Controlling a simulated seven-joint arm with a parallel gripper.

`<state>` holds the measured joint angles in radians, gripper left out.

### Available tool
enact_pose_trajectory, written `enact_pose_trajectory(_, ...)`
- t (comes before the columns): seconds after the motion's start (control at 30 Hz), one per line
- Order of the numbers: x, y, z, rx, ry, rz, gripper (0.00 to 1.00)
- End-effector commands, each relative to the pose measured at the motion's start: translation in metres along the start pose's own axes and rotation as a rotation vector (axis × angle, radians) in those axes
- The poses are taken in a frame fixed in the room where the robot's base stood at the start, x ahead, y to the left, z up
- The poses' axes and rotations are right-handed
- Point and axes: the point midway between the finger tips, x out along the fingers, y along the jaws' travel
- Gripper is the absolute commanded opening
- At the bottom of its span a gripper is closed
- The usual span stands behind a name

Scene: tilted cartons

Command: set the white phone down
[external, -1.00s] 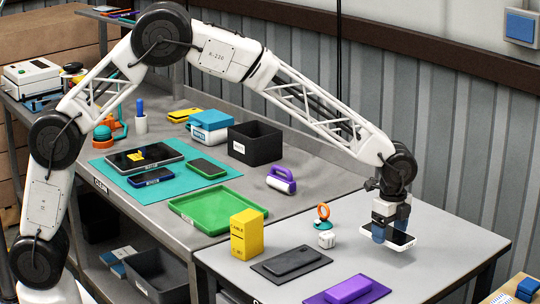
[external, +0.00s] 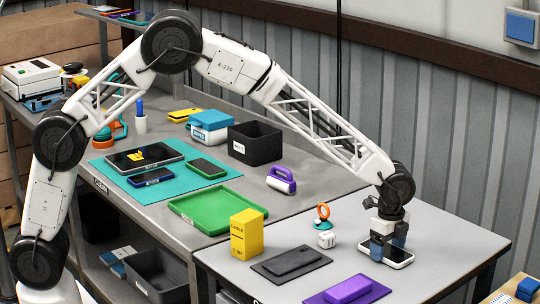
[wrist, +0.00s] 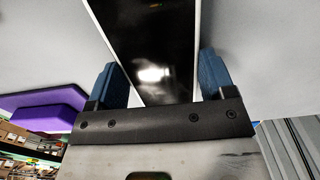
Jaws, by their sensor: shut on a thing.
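The white phone (external: 402,258), with a dark glossy screen facing up, is level at the right part of the light grey table. My gripper (external: 388,252) is shut on it from above, a finger on each side. The phone is at or very near the tabletop; I cannot tell if it touches. In the wrist view the phone (wrist: 150,40) runs between the blue finger pads of my gripper (wrist: 158,80), its white edges showing. My gripper hides part of the phone in the external view.
The light grey table (external: 440,270) is clear around the phone. A purple block (external: 348,289) lies in front.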

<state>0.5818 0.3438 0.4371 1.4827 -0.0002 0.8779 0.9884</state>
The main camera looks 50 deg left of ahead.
Motion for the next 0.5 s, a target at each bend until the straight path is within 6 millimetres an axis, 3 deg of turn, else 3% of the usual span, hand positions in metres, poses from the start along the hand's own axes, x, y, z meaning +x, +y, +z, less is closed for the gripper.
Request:
enact_pose_trajectory(0.3,0.0021,-0.0001,0.0000,0.000,0.000,0.000,0.47)
enact_pose_trajectory(0.33,0.0026,0.0000,0.0000,0.000,0.000,0.000,0.78)
enact_pose_trajectory(0.5,0.0023,0.0000,0.0000,0.000,0.000,0.000,1.00)
